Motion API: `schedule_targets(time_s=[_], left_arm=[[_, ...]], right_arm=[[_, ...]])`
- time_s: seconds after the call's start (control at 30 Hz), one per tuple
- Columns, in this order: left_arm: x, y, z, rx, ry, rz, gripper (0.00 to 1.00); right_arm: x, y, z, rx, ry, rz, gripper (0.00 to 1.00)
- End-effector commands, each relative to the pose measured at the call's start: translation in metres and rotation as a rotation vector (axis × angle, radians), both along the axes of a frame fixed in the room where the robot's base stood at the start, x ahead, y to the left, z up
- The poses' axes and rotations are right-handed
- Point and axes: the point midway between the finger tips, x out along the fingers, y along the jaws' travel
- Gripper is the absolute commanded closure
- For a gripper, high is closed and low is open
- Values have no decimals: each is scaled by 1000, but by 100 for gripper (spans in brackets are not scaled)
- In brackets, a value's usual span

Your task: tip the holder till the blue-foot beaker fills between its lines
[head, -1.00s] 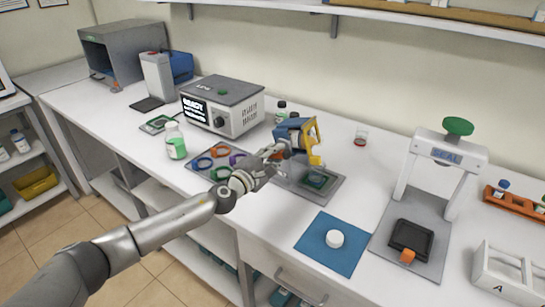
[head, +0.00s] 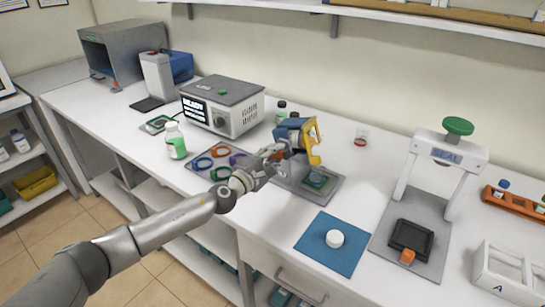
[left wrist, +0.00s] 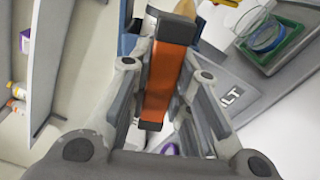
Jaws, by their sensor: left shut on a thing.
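The holder is a blue and yellow piece (head: 312,138) over the left part of the grey plate in the head view. My left gripper (head: 281,150) is shut on it. In the left wrist view the fingers (left wrist: 160,85) close around its orange grip (left wrist: 168,68). The holder looks tilted, its yellow part reaching down towards the beaker. The clear beaker (left wrist: 264,36), with blue around its foot, stands in a green tray (left wrist: 291,34); it is small in the head view (head: 317,178). Its liquid level and lines are too small to read. My right gripper is out of view.
A grey plate (head: 332,192) lies under the tray. Coloured rings (head: 202,163) lie on a mat to the left, below a grey machine (head: 222,105). A blue mat with a white cap (head: 335,238) and a press (head: 440,165) stand to the right.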

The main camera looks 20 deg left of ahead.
Motion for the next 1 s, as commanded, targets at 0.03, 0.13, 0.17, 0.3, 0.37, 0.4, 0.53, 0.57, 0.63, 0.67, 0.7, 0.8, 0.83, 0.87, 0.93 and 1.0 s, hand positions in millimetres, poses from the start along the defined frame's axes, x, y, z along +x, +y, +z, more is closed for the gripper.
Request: schedule_targets(time_s=[0.03, 0.13, 0.17, 0.3, 0.37, 0.4, 0.53, 0.57, 0.63, 0.67, 0.7, 0.8, 0.83, 0.87, 0.93, 1.0], left_arm=[[-1, -1, -2, 1, 4, -3, 100], [-1, -1, -3, 1, 4, -3, 100], [-1, -1, -3, 1, 4, -3, 100], [-1, -1, -3, 1, 4, -3, 100], [-1, -1, -3, 1, 4, -3, 100], [-1, -1, -3, 1, 4, -3, 100], [-1, -1, -1, 31, -6, -2, 100], [-1, -1, -1, 42, -10, -2, 100], [-1, -1, -2, 53, -15, -3, 100], [-1, -1, -3, 52, -14, -3, 100], [-1, -1, -3, 52, -14, -3, 100], [-1, -1, -3, 51, -14, -3, 100], [-1, -1, -3, 51, -14, -3, 100], [-1, -1, -3, 51, -14, -3, 100], [-1, -1, -3, 50, -14, -3, 100], [-1, -1, -3, 50, -14, -3, 100]], right_arm=[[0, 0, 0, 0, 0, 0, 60], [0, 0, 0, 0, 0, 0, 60], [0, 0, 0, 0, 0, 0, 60], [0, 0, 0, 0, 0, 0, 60], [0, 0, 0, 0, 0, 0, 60], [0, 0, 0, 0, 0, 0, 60], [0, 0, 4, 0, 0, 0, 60], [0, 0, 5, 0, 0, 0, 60], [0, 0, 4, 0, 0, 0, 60], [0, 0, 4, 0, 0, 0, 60], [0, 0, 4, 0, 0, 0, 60], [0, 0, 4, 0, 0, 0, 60], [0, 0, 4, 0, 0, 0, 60], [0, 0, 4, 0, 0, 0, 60], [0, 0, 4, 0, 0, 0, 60], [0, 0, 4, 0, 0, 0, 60]])
